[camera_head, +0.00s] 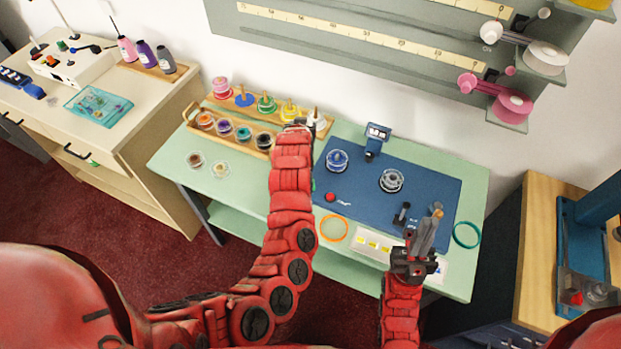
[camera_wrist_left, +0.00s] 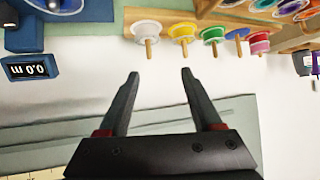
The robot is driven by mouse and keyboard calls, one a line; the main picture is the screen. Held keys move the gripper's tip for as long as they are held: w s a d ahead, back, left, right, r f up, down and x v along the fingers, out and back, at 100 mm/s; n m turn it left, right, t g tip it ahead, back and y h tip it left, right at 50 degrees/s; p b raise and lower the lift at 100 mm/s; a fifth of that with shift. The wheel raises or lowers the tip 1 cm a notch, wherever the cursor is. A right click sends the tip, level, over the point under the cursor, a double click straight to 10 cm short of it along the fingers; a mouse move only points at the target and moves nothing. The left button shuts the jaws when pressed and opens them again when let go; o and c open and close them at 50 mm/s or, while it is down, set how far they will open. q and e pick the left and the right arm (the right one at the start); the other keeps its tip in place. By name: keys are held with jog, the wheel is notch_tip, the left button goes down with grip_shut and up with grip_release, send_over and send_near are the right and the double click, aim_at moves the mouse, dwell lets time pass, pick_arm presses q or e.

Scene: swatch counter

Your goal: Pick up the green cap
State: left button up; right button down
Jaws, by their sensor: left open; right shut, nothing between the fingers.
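A green, round, cap-like piece (camera_head: 266,105) sits around an upright wooden peg in the back row of the wooden rack. It also shows, upside down, in the left wrist view (camera_wrist_left: 213,33), between a yellow and a blue piece. My left gripper (camera_wrist_left: 158,76) is open with nothing between its fingers, and is apart from the green piece. In the head view my left arm reaches up to the rack's right end and mostly hides its own fingers. My right gripper (camera_head: 431,219) is shut and empty over the front right of the counter.
Pink (camera_head: 221,88), blue (camera_head: 245,99) and yellow (camera_head: 290,110) pieces stand on neighbouring pegs. Several jars fill the front row. A blue mat (camera_head: 361,207) holds a spool (camera_head: 391,180) and a small display (camera_head: 377,133). A ruler shelf (camera_head: 400,40) hangs behind.

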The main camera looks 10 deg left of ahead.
pick_arm(q)
jog(key=s+d+r+m+g+p, duration=0.1)
jog(key=s+r+g, duration=0.2)
jog(key=s+g, duration=0.3)
jog(key=s+d+r+g+p, duration=0.1)
jog(key=s+r+g+p, duration=0.15)
jog(key=s, duration=0.55)
jog(key=shift+g+h, duration=0.3)
jog(key=shift+g, duration=0.25)
jog(key=f+b, duration=0.1)
jog(key=f, duration=0.2)
jog(key=f+b, duration=0.1)
jog(key=f, duration=0.3)
jog(key=w+f+b, duration=0.1)
jog(key=f+b, duration=0.1)
jog(key=f, duration=0.1)
jog(key=shift+w+d+f, duration=0.1)
jog(key=shift+d+f, duration=0.1)
jog(key=shift+d, duration=0.1)
jog(key=shift+f, duration=0.2)
jog(key=shift+w+d+f+p, duration=0.2)
jog(key=shift+w+f+p, duration=0.05)
jog(key=shift+f+p, duration=0.35)
jog(key=f, duration=0.3)
jog(key=shift+w+d+p, duration=0.25)
jog(key=shift+w+p, duration=0.05)
jog(key=shift+p, duration=0.05)
jog(key=shift+w+f, duration=0.1)
jog(key=shift+f, duration=0.45)
